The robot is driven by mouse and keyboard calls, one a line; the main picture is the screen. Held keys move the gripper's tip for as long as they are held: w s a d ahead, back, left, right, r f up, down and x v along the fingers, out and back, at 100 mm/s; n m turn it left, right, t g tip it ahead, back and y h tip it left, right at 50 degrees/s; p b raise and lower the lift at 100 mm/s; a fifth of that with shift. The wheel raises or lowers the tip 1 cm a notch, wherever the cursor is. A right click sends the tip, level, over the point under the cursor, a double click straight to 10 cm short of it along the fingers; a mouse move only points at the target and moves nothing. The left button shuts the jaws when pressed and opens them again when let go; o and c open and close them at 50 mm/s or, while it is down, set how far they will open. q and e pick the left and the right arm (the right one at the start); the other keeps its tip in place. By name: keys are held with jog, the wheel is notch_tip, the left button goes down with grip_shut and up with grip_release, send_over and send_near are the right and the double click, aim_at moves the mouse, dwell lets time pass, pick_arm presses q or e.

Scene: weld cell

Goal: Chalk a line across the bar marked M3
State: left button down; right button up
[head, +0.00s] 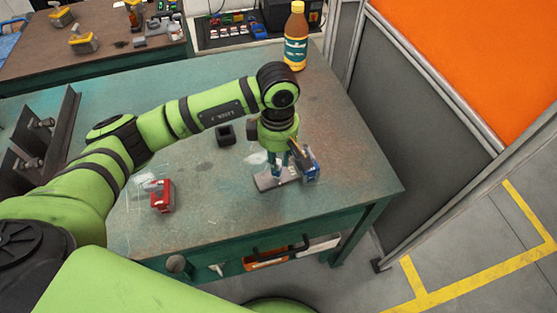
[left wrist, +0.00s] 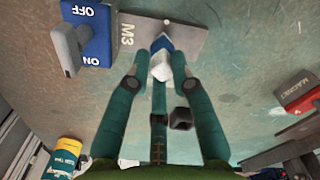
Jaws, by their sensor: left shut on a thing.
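The grey steel bar marked M3 (left wrist: 140,30) lies flat on the green workbench; it also shows in the head view (head: 266,184). A blue magnet block with ON and OFF lettering and a grey lever (left wrist: 88,38) sits over one end of the bar, also in the head view (head: 311,171). My left gripper (head: 277,168) points down at the bar. It is shut on a short white and blue piece, seemingly the chalk (left wrist: 162,66), whose tip is at the bar's near edge in the left wrist view. I cannot tell whether it touches the bar. My right gripper is not in view.
A red magnet block (head: 162,196) and a dark square cup (head: 225,135) stand on the workbench (head: 345,150). A bottle (head: 296,38) stands at the back edge. A dark steel angle piece (head: 45,140) is at the left. Grey partition panels (head: 420,120) rise at the right.

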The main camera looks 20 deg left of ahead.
pick_arm(q)
jog(key=shift+a+f, duration=0.1)
jog(key=shift+a, duration=0.05)
jog(key=shift+w+a+b, duration=0.3)
jog(key=shift+w+b, duration=0.05)
jog(key=shift+b, duration=0.1)
jog(key=shift+w+a+b, duration=0.45)
jog(key=shift+w+b, duration=0.15)
jog(key=shift+b, duration=0.2)
notch_tip(320, 180, up, 7)
jog(key=p, duration=0.3)
dwell(0.4)
dwell(0.5)
